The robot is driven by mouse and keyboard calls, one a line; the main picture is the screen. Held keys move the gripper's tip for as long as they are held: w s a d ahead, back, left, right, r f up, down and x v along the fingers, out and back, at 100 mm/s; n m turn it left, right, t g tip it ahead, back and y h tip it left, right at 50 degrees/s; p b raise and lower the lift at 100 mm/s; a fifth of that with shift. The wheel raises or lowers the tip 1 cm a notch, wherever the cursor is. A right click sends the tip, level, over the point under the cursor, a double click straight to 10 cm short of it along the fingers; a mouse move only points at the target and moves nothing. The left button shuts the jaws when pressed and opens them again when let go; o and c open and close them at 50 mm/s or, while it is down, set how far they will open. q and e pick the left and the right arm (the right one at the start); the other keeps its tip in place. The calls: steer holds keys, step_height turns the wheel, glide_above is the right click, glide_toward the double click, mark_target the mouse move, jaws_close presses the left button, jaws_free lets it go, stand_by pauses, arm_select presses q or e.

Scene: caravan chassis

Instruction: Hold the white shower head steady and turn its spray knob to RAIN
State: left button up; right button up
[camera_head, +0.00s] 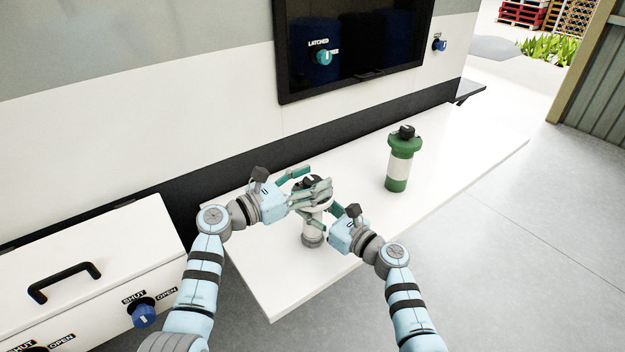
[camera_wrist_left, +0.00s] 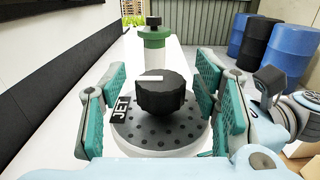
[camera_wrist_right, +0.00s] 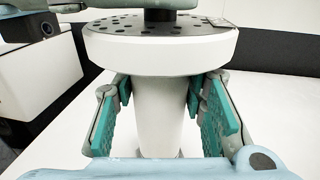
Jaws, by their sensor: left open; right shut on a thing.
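The white shower head stands upright on the white table, its handle (camera_head: 312,226) rising from a grey foot. Its round, perforated spray face (camera_wrist_left: 160,138) points up. The black ribbed spray knob (camera_wrist_left: 160,98) sits at the centre with a white line on top. A JET label (camera_wrist_left: 121,109) shows at left of the knob; no RAIN label is readable. My left gripper (camera_head: 308,186) is open, its teal fingers on both sides of the knob with gaps. My right gripper (camera_wrist_right: 160,105) is shut on the white handle below the head.
A green and white canister (camera_head: 400,162) with a black top knob stands farther along the white table (camera_head: 470,150). A white box (camera_head: 90,270) with handle and blue knob is at left. The wall with a dark screen (camera_head: 355,45) rises behind. The table's right part is clear.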

arm_select(q)
steer(key=shift+w+d, duration=0.15)
steer(key=shift+d, duration=0.1)
steer(key=c, duration=1.2)
steer(key=m+g+h, duration=0.1)
steer(key=m+g, duration=0.1)
steer(key=g, duration=0.1)
steer(key=shift+f+h, duration=0.1)
steer(key=shift+h, duration=0.2)
steer(key=shift+m+g+h, duration=0.3)
steer(key=shift+m+g, duration=0.2)
steer(key=shift+g, duration=0.1)
steer(key=o, duration=1.2)
steer(key=shift+a, duration=0.1)
